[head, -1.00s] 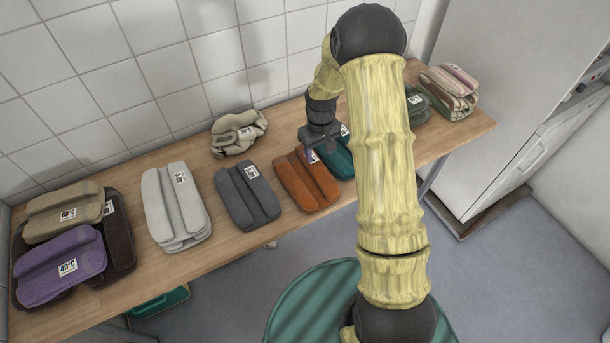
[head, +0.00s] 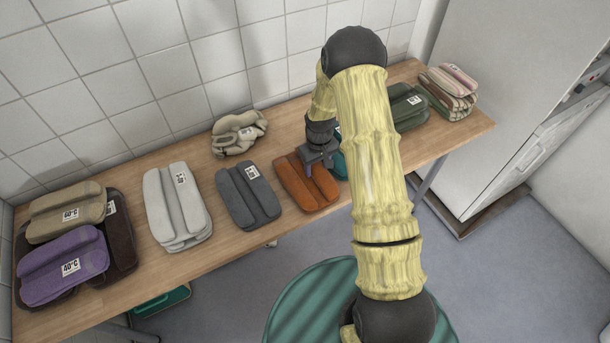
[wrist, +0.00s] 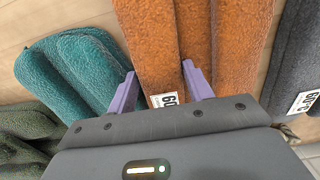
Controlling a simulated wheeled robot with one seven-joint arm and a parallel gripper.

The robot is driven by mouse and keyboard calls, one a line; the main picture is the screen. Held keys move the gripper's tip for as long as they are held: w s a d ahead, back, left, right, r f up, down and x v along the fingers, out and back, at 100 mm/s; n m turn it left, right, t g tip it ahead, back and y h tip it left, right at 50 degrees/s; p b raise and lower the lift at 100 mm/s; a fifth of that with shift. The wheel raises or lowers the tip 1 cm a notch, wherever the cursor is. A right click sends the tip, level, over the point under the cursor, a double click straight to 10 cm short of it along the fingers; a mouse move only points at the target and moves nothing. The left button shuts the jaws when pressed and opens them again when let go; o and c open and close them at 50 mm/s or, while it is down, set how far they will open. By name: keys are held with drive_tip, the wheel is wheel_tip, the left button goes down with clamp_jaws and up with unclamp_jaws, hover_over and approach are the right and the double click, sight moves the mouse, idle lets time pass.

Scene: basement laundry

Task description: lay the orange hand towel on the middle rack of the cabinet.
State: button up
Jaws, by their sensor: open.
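The orange hand towel (head: 306,184) lies folded on the wooden table, between a dark grey towel and a teal one. In the wrist view the orange towel (wrist: 228,45) shows ridged folds and a white "60" label. My gripper (head: 312,170) is open at the towel's upper right end. In the wrist view, my gripper (wrist: 160,75) has its two purple fingers on either side of one fold of the towel. I cannot tell whether they touch it. No middle rack is visible.
The teal towel (wrist: 75,75) is close beside one finger. The dark grey towel (head: 248,195), pale grey towels (head: 177,208), a crumpled beige cloth (head: 238,132) and a green towel (head: 408,107) share the table (head: 130,170). A tall pale unit (head: 510,80) stands right.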

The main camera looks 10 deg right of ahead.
drive_tip(key=shift+c, duration=0.4)
drive_tip(key=c, duration=0.9)
drive_tip(key=shift+r, duration=0.15)
drive_tip(key=shift+w+r, duration=0.1)
drive_tip(key=shift+r, duration=0.55)
drive_tip(key=shift+s+d+r+b, duration=0.15)
drive_tip(key=shift+r+b, duration=0.1)
drive_tip(key=shift+r, duration=0.25)
drive_tip(key=shift+s+a+r+b, duration=0.15)
drive_tip(key=shift+r+b, duration=0.1)
drive_tip(key=shift+r, duration=0.25)
drive_tip(key=s+d, duration=0.2)
drive_tip(key=s, duration=0.3)
drive_tip(key=s+d+b, duration=0.1)
drive_tip(key=s, duration=0.5)
drive_tip(key=s+d+b, duration=0.1)
drive_tip(key=s+d, duration=0.1)
drive_tip(key=s, duration=0.3)
drive_tip(key=shift+s+d, duration=0.3)
drive_tip(key=shift+s, duration=0.05)
